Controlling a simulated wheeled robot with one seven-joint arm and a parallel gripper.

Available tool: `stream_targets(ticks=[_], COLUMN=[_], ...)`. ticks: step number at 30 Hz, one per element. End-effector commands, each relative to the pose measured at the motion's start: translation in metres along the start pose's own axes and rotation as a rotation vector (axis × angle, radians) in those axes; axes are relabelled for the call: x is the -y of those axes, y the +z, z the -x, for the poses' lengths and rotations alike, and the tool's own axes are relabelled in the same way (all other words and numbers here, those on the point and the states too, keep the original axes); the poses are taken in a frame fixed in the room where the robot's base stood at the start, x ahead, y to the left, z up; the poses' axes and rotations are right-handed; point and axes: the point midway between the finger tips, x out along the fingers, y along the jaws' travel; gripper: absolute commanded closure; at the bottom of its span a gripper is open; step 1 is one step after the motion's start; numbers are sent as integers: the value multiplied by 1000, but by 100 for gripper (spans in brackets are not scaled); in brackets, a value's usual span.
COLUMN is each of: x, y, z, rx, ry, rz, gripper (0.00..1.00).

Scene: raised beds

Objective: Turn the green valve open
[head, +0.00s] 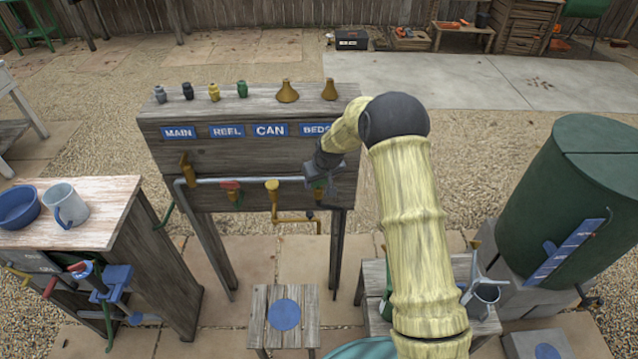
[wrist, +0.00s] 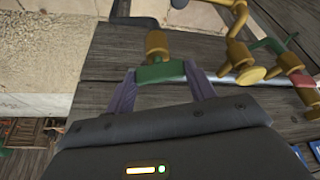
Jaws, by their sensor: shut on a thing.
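The green valve handle (wrist: 160,73) sits on a brass-coloured valve body (wrist: 157,45) in the wrist view. My gripper (wrist: 163,80) is shut on this handle, with one purple-grey finger at each end of it. In the head view, my gripper (head: 318,178) is at the right end of the pipe, below the BEDS sign (head: 315,128), and hides most of the valve. The grey pipe (head: 245,181) runs across the wooden panel (head: 240,160). Whether the valve is open or closed cannot be told.
Along the pipe are a red-handled valve (head: 230,186) and a yellow valve (head: 272,186); both also show close by in the wrist view. Small bottles and brass cones (head: 287,92) stand on the panel's top. A dark green barrel (head: 570,200) stands at the right.

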Motion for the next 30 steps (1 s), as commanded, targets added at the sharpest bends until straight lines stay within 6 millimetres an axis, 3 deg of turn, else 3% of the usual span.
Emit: stream_targets(ticks=[30], x=[-6], y=[-4], z=[-2], rx=[-3], ry=[-363], rz=[876], gripper=[68])
